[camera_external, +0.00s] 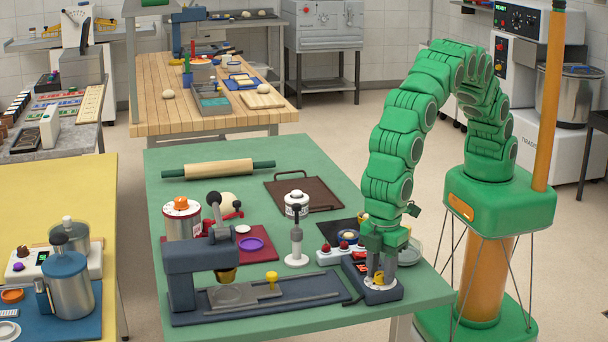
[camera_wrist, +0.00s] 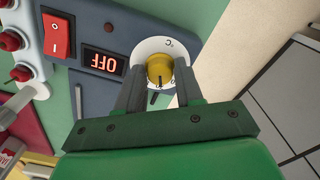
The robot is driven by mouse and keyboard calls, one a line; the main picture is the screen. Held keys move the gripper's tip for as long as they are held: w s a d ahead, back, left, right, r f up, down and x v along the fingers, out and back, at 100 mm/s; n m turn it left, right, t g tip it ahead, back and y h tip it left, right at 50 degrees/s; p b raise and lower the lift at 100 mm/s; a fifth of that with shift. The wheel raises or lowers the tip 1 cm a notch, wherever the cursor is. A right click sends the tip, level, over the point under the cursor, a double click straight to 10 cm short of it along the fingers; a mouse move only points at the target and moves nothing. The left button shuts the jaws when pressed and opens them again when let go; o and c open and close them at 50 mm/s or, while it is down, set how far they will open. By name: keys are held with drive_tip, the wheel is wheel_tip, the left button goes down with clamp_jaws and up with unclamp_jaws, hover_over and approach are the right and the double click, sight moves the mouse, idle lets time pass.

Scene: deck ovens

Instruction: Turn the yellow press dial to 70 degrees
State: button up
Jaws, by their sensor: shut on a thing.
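The yellow press dial (camera_wrist: 160,68) sits on a white round scale (camera_wrist: 152,47) marked °C, on a dark blue-grey control box (camera_wrist: 95,25). My gripper (camera_wrist: 160,84) points down at it, with one finger on each side, shut on the dial. The display (camera_wrist: 104,61) beside it reads OFF, upside down in the wrist view. A dark pointer mark shows below the dial between the fingers; the degree numbers are too small to read.
A red rocker switch (camera_wrist: 57,36) is beside the display. The blue-grey press (camera_external: 181,272) is to the left on the green table (camera_external: 165,150). A rolling pin (camera_external: 217,168) lies at the back.

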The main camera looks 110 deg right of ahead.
sight(381, 273)
drive_tip(key=shift+m, duration=0.4)
drive_tip(key=o, duration=1)
drive_tip(key=shift+r, duration=0.1)
wheel_tip(381, 273, up, 7)
drive_tip(key=shift+f, duration=0.15)
drive_tip(key=shift+r, duration=0.45)
